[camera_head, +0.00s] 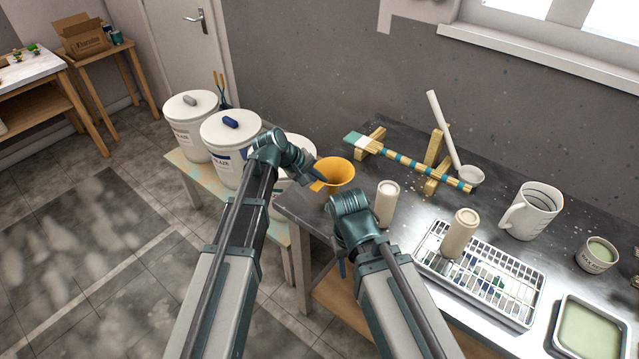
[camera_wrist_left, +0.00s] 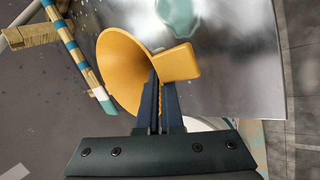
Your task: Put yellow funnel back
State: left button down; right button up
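The yellow funnel (camera_head: 338,172) is at the left end of the dark metal table (camera_head: 300,205), wide mouth up in the head view. My left gripper (camera_head: 318,180) reaches it from the left. In the left wrist view, its two fingers (camera_wrist_left: 160,104) are close together, with a strip of yellow between them, at the base of the tab on the funnel (camera_wrist_left: 125,70). I cannot tell whether the funnel's spout touches the table. My right gripper (camera_head: 342,268) hangs low by the table's front edge, partly hidden by its own arm, and its fingers are unclear.
Lidded white buckets (camera_head: 228,146) stand on a low bench at the left. A brush (camera_head: 400,158) and a white ladle (camera_head: 448,135) lie on wooden rests. Beige cups (camera_head: 387,203), a wire rack (camera_head: 490,305), a jug (camera_head: 530,213) and a tray (camera_head: 562,345) occupy the table.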

pick_arm(q)
jog(key=shift+r, duration=0.1)
jog(key=shift+f, duration=0.2)
jog(key=c, duration=1.1)
grip_release()
jog(key=shift+r, duration=0.1)
jog(key=shift+r, duration=0.25)
jog(key=shift+p+v, duration=4.85)
jog(key=shift+v, duration=1.1)
jog(key=s+d+f+m+g+y, duration=0.1)
jog(key=s+m+y, duration=0.1)
jog(key=s, duration=0.5)
jog(key=s+d+f+m+g+y, duration=0.1)
jog(key=s+f+m+y, duration=0.1)
jog(key=s, duration=0.5)
jog(key=s+d+f+m+g+y, duration=0.1)
jog(key=s+m+g+y, duration=0.1)
jog(key=s+m, duration=0.4)
jog(key=shift+s+f+y, duration=0.2)
jog(key=shift+s+y, duration=0.7)
jog(key=shift+s, duration=0.2)
